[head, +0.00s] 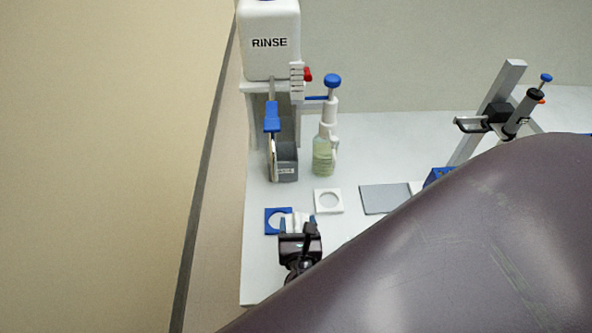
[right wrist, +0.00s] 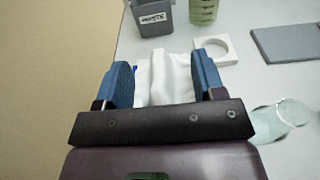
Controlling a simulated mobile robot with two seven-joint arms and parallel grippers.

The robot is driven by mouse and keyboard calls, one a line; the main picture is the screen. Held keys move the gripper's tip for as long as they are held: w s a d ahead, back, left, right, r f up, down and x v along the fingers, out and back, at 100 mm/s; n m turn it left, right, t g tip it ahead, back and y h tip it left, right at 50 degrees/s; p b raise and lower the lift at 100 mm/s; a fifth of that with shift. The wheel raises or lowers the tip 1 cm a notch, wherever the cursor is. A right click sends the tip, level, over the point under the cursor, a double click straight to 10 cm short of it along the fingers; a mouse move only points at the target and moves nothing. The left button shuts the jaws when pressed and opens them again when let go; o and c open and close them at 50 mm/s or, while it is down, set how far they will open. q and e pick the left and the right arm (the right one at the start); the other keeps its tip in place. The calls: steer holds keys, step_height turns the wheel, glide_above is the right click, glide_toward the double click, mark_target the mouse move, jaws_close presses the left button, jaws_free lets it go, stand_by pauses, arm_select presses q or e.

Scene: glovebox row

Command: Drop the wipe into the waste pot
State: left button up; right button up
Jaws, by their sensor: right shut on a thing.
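The white wipe (right wrist: 163,78) is between the blue fingers of my right gripper (right wrist: 162,82), which is shut on it. In the head view the wipe (head: 296,220) shows as a small white piece at my right gripper (head: 297,228), over the near part of the white bench. The grey waste pot (head: 287,164) stands farther back on the bench, beyond the gripper and slightly left. It also shows at the top of the right wrist view (right wrist: 152,19), apart from the wipe. Its label is hard to read. My left gripper is not in view.
A blue holder (head: 271,228) lies beside the gripper, a white ring holder (head: 329,209) to its right. The RINSE tank (head: 270,58) stands behind the pot, a pump bottle (head: 323,155) beside it. A clear glass vessel (right wrist: 281,118) is right of the gripper.

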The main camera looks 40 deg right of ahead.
steer(key=v, duration=0.5)
steer(key=shift+s+a+f, duration=0.1)
steer(key=shift+s+f, duration=0.1)
steer(key=shift+f, duration=0.2)
